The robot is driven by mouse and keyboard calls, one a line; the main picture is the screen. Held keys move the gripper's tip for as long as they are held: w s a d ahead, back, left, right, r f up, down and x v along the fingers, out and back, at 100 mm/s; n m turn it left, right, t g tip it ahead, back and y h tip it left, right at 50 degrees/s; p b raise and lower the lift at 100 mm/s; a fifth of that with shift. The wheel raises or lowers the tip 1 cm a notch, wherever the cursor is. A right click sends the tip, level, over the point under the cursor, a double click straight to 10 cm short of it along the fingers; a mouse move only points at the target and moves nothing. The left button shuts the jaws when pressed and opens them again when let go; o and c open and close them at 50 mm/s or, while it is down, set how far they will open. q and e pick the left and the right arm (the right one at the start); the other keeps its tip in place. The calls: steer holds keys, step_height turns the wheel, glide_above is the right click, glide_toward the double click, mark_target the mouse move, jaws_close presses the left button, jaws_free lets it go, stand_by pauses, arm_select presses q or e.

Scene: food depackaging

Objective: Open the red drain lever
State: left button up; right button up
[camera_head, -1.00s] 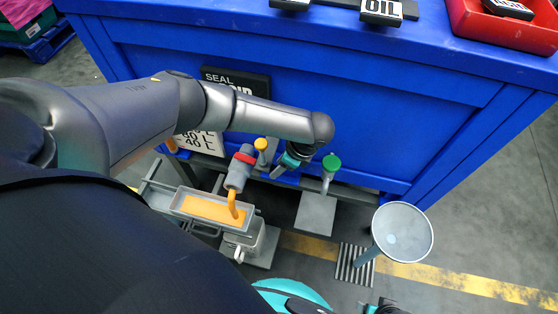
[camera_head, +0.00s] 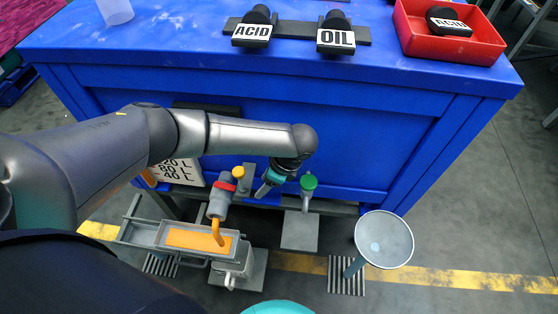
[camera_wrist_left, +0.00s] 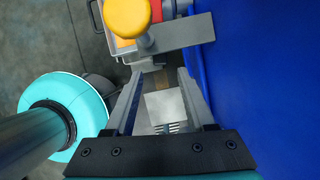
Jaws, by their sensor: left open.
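A red band (camera_head: 238,172) sits on a grey drain pipe (camera_head: 221,196) low in front of the blue bench. I cannot make out a separate lever handle. An orange stream (camera_head: 217,232) runs from the pipe's mouth into a grey tray (camera_head: 160,234). A yellow knob (camera_head: 240,171) stands beside the pipe; in the left wrist view it is large (camera_wrist_left: 127,17), with a red part (camera_wrist_left: 158,10) behind it. My left gripper (camera_head: 262,190) is right of the pipe, between it and a green knob (camera_head: 308,182). In the wrist view its fingers (camera_wrist_left: 157,82) are apart and empty.
The blue bench (camera_head: 340,140) front is close beside my left gripper. A round grey dish on a post (camera_head: 385,240) stands to the right. ACID (camera_head: 252,33) and OIL (camera_head: 336,38) labelled pieces and a red bin (camera_head: 410,38) are on top.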

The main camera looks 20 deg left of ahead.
arm_select(q)
steer(key=p+v, duration=0.4)
steer(key=v, duration=0.6)
steer(key=shift+r, duration=0.2)
arm_select(e)
steer(key=s+d+f, duration=0.1)
steer(key=s+d, duration=0.3)
steer(key=s, duration=0.3)
steer(key=shift+f, duration=0.15)
steer(key=shift+s, duration=0.1)
